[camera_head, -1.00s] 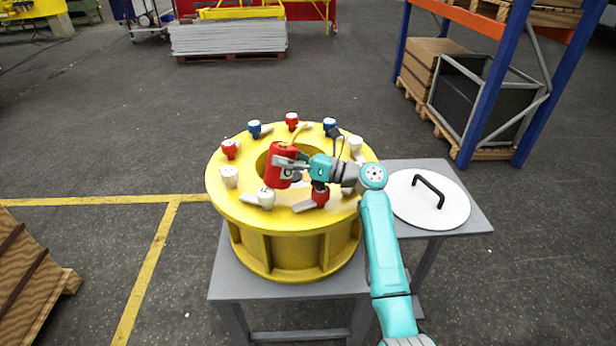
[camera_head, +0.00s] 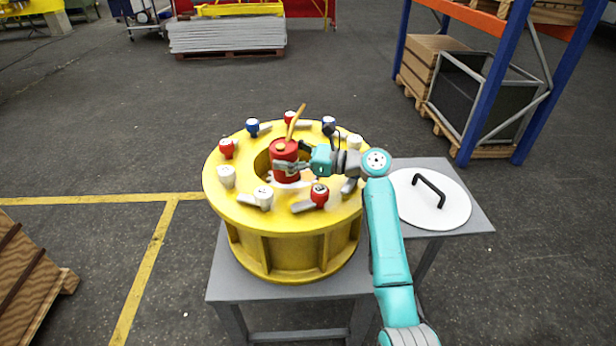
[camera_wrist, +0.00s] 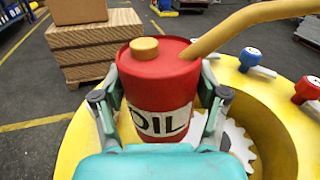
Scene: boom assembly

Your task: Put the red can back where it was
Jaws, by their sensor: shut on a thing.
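The red can (camera_head: 285,152) is an oil can with a tan cap and a long tan spout. In the wrist view the can (camera_wrist: 158,85) shows a white label reading OIL. My gripper (camera_head: 290,166) is shut on the can's body, with one finger on each side. It holds the can roughly upright above the central opening of the yellow ring housing (camera_head: 300,245). A white gear-like part (camera_wrist: 238,143) shows inside the opening, beside and below the can. The can's underside is hidden, so I cannot tell what it touches.
Red, blue and white knobs with grey levers stand around the ring, including a red one (camera_head: 319,194) near the front. A white round lid (camera_head: 428,200) with a black handle lies on the grey table (camera_head: 470,206) at right. A blue-post rack (camera_head: 497,85) stands behind.

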